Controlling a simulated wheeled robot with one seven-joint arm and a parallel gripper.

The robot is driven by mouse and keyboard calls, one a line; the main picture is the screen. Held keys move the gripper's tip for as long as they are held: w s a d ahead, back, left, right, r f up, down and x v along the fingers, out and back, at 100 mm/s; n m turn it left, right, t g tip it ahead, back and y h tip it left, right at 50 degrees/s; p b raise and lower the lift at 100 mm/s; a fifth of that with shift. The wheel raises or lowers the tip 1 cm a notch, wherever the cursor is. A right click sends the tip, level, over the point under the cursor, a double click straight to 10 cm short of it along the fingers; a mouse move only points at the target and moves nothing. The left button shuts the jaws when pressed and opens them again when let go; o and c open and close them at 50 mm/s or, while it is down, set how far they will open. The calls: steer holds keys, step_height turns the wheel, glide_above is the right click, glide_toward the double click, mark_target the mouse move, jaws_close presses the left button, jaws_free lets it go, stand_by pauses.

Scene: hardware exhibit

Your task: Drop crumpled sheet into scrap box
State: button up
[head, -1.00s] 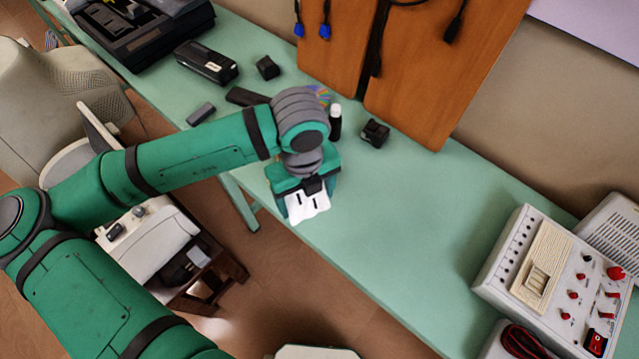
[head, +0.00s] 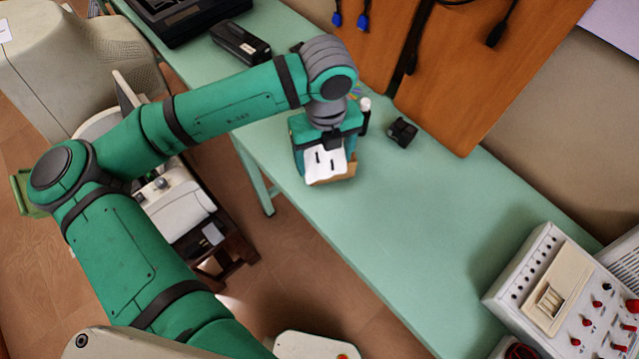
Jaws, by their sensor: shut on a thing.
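My gripper (head: 326,153) is over the left edge of the green bench (head: 385,210), near its middle. It is shut on a white crumpled sheet (head: 322,172), which shows below the wrist with two dark marks on it. A brown, cardboard-like edge (head: 346,172) shows just beside and below the sheet; whether it is part of a box, and whether the sheet touches it, I cannot tell. The wrist hides what lies behind it. No scrap box can be made out for certain.
A small black block (head: 402,132) and a white-capped bottle (head: 365,106) stand right of my gripper. A black device (head: 240,42) lies at the back. A white instrument panel (head: 565,290) stands at right. The bench between is clear. A green-edged object (head: 27,192) shows at far left.

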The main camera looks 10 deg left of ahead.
steer(key=w, duration=1.1)
steer(key=f, duration=0.5)
steer(key=shift+w+a, duration=0.2)
steer(key=o, duration=1.2)
step_height(320, 180, up, 11)
steer(key=shift+f, duration=0.1)
steer(key=shift+a, duration=0.1)
